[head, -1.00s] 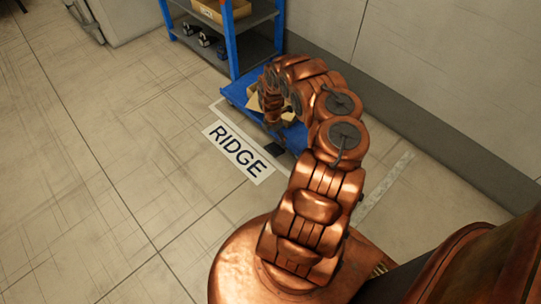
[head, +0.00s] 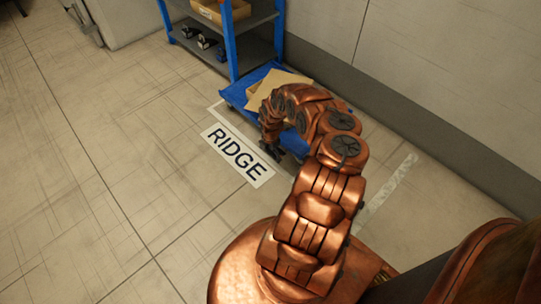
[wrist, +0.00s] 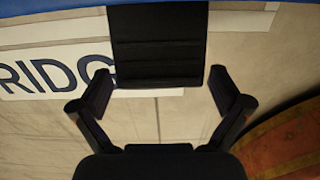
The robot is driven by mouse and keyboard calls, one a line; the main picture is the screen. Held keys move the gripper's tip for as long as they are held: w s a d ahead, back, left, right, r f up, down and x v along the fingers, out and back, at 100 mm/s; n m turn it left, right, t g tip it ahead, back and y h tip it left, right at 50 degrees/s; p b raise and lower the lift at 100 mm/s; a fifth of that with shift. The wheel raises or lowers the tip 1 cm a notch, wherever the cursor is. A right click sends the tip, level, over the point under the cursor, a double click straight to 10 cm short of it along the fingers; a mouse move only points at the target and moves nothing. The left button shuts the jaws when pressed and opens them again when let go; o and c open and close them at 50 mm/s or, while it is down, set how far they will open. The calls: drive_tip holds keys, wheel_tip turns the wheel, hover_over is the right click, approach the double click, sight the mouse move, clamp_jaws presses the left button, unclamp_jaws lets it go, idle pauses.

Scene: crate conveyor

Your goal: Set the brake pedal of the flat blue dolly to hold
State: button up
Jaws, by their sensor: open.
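The flat blue dolly (head: 236,94) stands by the wall in the head view, partly hidden behind my arm. Its blue edge (wrist: 50,8) runs along the top of the wrist view. The black brake pedal (wrist: 158,45), a ribbed plate, juts from that edge toward my gripper. I cannot tell whether the pedal is up or down. My gripper (wrist: 161,92) is open and empty, its fingers spread to either side of the pedal's near end. In the head view my gripper (head: 272,152) hangs low at the dolly's near side and hides the pedal.
Flat cardboard (head: 268,88) lies on the dolly. A white floor label reading RIDGE (head: 238,156) is beside it. A blue-posted shelf (head: 232,50) with a box stands behind. The floor at left is clear.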

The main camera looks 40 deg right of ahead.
drive_tip(key=shift+f, duration=0.15)
drive_tip(key=shift+c, duration=0.3)
drive_tip(key=c, duration=1.4)
